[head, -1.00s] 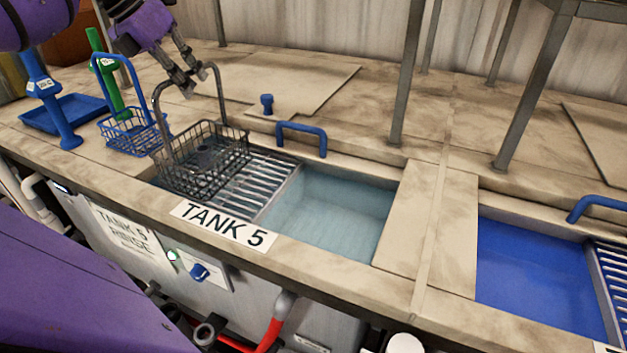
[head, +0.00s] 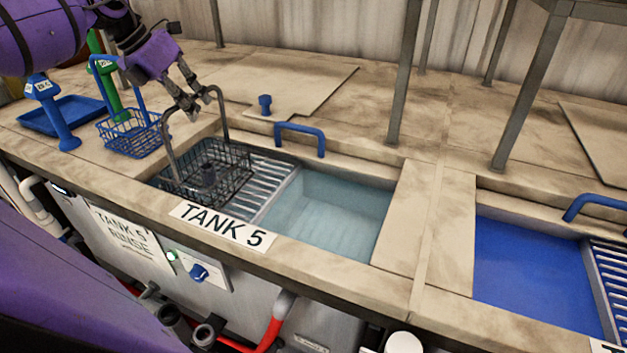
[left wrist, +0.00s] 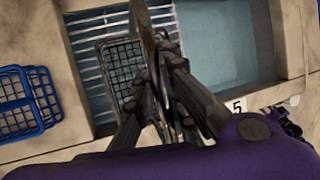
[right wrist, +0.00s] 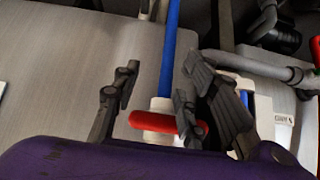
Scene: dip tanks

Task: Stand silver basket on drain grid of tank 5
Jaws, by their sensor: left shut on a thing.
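The silver basket (head: 225,160), a dark wire basket with a tall bail handle, is upright over the left part of tank 5's drain grid (head: 265,185). I cannot tell whether its bottom touches the bars. My left gripper (head: 194,106) is shut on the top of the handle. In the left wrist view the basket (left wrist: 122,70) lies below my left gripper (left wrist: 160,75), over the slats. A dark upright piece shows inside the basket. My right gripper (right wrist: 152,95) is open and empty, away from the basket, in front of a red-handled valve.
Tank 5's water (head: 330,215) lies right of the grid. A blue basket (head: 133,135) stands at the left, near a blue tray (head: 75,112) and a blue post (head: 58,125). A blue bent handle (head: 302,130) and grey uprights (head: 405,80) stand behind the tank.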

